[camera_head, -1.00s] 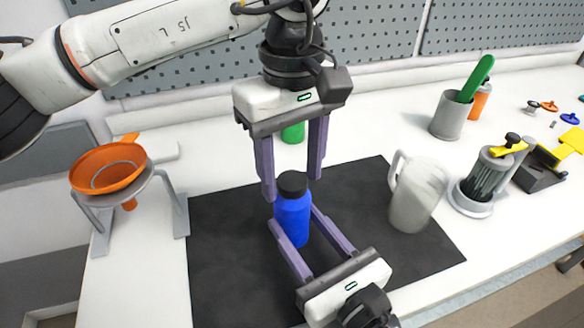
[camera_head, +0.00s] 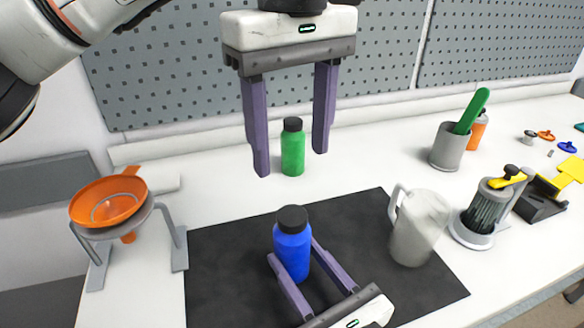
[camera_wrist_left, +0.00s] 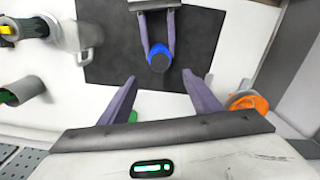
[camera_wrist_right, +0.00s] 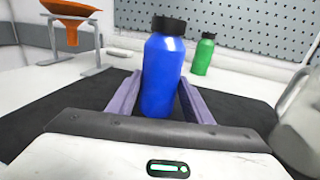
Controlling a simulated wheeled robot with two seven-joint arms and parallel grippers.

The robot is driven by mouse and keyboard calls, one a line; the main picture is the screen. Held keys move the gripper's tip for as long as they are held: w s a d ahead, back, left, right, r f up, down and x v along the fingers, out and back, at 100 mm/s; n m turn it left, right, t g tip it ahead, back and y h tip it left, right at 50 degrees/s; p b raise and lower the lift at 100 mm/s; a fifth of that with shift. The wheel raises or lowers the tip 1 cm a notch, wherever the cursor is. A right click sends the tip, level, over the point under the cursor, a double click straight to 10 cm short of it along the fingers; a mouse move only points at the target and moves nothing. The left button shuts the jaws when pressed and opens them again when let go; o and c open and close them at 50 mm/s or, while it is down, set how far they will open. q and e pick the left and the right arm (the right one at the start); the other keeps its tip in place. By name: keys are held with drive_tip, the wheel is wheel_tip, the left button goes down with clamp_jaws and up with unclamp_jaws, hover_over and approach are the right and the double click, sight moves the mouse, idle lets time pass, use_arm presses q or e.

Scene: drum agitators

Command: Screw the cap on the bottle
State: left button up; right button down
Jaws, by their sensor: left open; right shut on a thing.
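The blue bottle (camera_head: 292,252) stands upright on the black mat with the black cap (camera_head: 292,219) on its top. My right gripper (camera_head: 291,262) is shut on the bottle's body from the front; the bottle between its fingers also shows in the right wrist view (camera_wrist_right: 163,75), with the cap (camera_wrist_right: 169,25) seated on the neck. My left gripper (camera_head: 291,165) is open and empty, raised above and behind the bottle. In the left wrist view the cap (camera_wrist_left: 159,60) is seen from above, beyond the open fingers.
A green bottle (camera_head: 292,153) stands behind the mat (camera_head: 225,270). A pitcher (camera_head: 416,228) stands at the mat's right edge. An orange funnel (camera_head: 108,203) sits in a grey stand at left. A grey cup (camera_head: 449,147) and a brush holder (camera_head: 489,205) are at right.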

use_arm(q)
drive_tip(key=shift+r, duration=0.5)
use_arm(e)
drive_tip(key=c, duration=0.8)
unclamp_jaws()
drive_tip(key=shift+c, duration=0.2)
drive_tip(key=b+v, duration=0.2)
drive_tip(key=v, duration=0.7)
drive_tip(key=shift+d+f, duration=0.1)
drive_tip(key=shift+f, duration=0.1)
use_arm(q)
drive_tip(key=shift+f, duration=1.05)
use_arm(e)
drive_tip(key=shift+s+d+r, duration=0.2)
drive_tip(key=shift+s+d, duration=0.05)
drive_tip(key=shift+s, duration=0.3)
drive_tip(key=shift+s, duration=0.1)
